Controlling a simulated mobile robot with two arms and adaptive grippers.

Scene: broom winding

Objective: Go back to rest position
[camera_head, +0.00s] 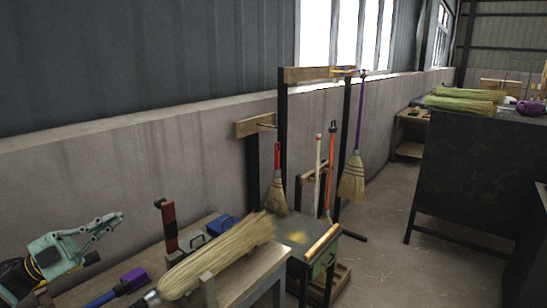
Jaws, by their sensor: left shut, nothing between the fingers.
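My left gripper (104,226), teal with grey linkage fingers, is at the lower left of the head view. It is shut and empty, raised beside the workbench and apart from the straw bundle. The straw bundle (222,252) lies tilted over the near workbench (252,277), with its bristles toward the upper right. A wooden support (208,290) stands in front of it. My right gripper is not in view.
A red clamp-like tool (169,226), a blue case (222,224) and a purple-headed tool (132,279) are on the bench. Brooms, including a purple-handled one (352,178), hang on a rack behind. A dark table (465,170) stands right. Floor (385,240) between is clear.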

